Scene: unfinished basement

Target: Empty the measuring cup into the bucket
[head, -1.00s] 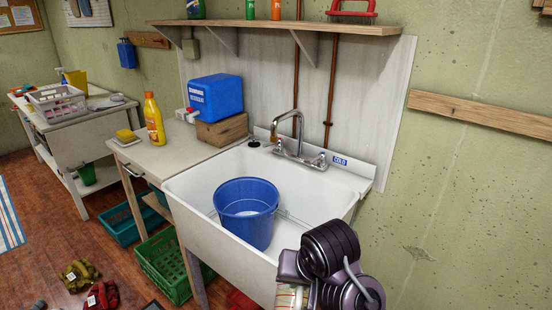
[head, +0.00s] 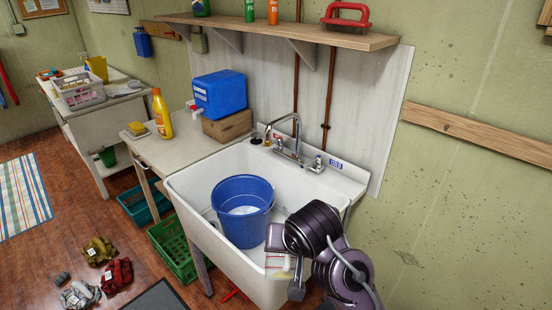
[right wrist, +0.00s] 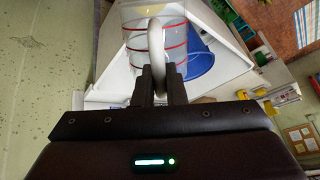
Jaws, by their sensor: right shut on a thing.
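The measuring cup (head: 277,262) is clear with red lines and shows at the front right of the sink, partly behind my right arm. It also shows in the right wrist view (right wrist: 172,40), with its pale handle (right wrist: 155,45) between my fingers. My right gripper (right wrist: 156,72) is shut on that handle. The cup looks roughly upright; its contents are hard to make out. The blue bucket (head: 243,222) stands upright in the sink, left of the cup, with something pale at its bottom. It also shows in the right wrist view (right wrist: 202,62). My left gripper is not in view.
The white sink (head: 200,208) has a faucet (head: 290,140) at its back. A counter to its left holds a yellow bottle (head: 162,114) and a blue container (head: 220,93). A wooden shelf (head: 285,33) hangs above. A green crate (head: 172,248) is on the floor.

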